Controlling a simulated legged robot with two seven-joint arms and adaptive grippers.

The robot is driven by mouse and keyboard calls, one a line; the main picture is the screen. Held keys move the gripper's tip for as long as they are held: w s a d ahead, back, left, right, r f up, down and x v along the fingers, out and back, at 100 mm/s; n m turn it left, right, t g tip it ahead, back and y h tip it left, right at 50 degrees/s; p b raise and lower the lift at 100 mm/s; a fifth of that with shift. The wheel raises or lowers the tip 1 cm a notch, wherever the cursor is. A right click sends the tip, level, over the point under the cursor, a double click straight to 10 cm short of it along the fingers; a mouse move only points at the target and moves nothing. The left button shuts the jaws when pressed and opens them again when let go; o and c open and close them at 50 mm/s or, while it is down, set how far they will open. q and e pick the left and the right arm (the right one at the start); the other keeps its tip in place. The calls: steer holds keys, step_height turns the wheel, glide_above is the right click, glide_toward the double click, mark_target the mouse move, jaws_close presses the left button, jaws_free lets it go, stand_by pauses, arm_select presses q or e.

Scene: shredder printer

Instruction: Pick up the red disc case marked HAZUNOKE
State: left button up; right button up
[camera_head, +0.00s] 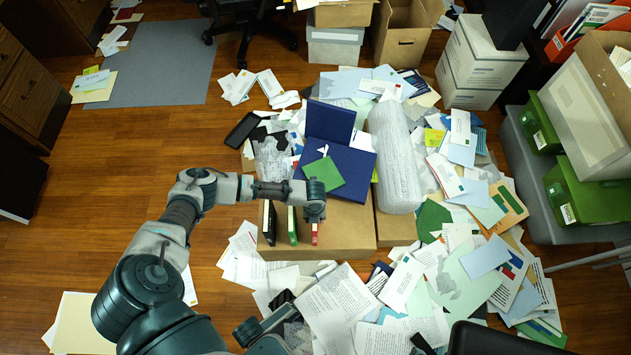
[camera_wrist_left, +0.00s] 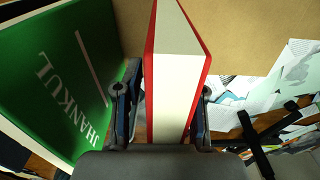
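A thin red case (camera_head: 314,234) stands upright on a cardboard box, rightmost of three cases. In the left wrist view the red case (camera_wrist_left: 178,85), with a white edge, stands between my fingers; no name is readable on it. My left gripper (camera_head: 315,214) is above the red case in the head view. Its fingers (camera_wrist_left: 165,112) are spread on both sides of the case in the wrist view, with a small gap at the left finger; contact at the right is unclear.
A green case marked JHANKUL (camera_wrist_left: 62,80) stands close on the left, with a black case (camera_head: 269,222) beyond it. The cardboard box (camera_head: 345,228) has bare top to the right. Blue binders (camera_head: 350,172) lie behind. Papers litter the floor around.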

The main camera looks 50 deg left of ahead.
arm_select(q)
steer(key=shift+d, duration=0.15)
jaws_close()
steer(key=shift+d+r, duration=0.1)
steer(key=shift+r, duration=0.05)
